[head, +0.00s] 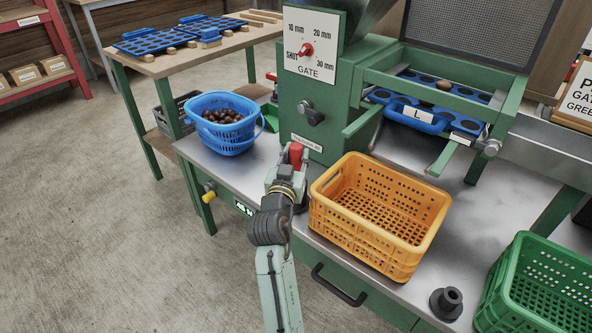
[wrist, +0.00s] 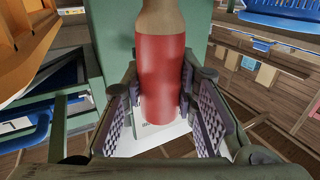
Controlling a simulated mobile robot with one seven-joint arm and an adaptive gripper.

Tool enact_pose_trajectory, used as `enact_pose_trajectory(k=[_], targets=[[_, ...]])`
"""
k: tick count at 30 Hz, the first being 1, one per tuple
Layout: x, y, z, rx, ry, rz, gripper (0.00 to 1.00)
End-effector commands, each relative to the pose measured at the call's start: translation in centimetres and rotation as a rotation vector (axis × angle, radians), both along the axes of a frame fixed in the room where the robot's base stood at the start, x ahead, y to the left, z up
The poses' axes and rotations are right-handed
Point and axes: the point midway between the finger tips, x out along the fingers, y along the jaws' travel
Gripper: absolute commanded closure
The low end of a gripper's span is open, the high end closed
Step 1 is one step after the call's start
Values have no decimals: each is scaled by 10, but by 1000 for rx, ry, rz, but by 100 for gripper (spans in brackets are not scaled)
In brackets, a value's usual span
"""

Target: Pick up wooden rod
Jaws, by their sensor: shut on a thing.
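The wooden rod (wrist: 162,60) has a red section with bare tan wood at one end in the wrist view. In the head view its red part (head: 296,152) shows above my gripper, beside the green machine. My gripper (head: 288,176) is shut on the red section. In the wrist view its two padded fingers (wrist: 160,112) lie on either side of the rod.
A yellow crate (head: 337,217) stands close to the right of my gripper. A blue basket (head: 205,136) of chestnuts stands to the left. The green machine (head: 340,130) rises behind. A black socket (head: 447,303) and a green crate (head: 500,290) are at the right.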

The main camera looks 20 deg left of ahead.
Motion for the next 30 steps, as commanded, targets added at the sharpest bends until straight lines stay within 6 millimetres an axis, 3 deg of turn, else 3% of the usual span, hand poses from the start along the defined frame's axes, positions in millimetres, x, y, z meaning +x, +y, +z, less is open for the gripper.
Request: enact_pose_trajectory(k=[3,13,24,30], targets=[[0,0,0,0,0,0,100],[0,0,9,1,-3,-1,100],[0,0,79,4,-6,0,100],[0,0,99,1,-2,0,100]])
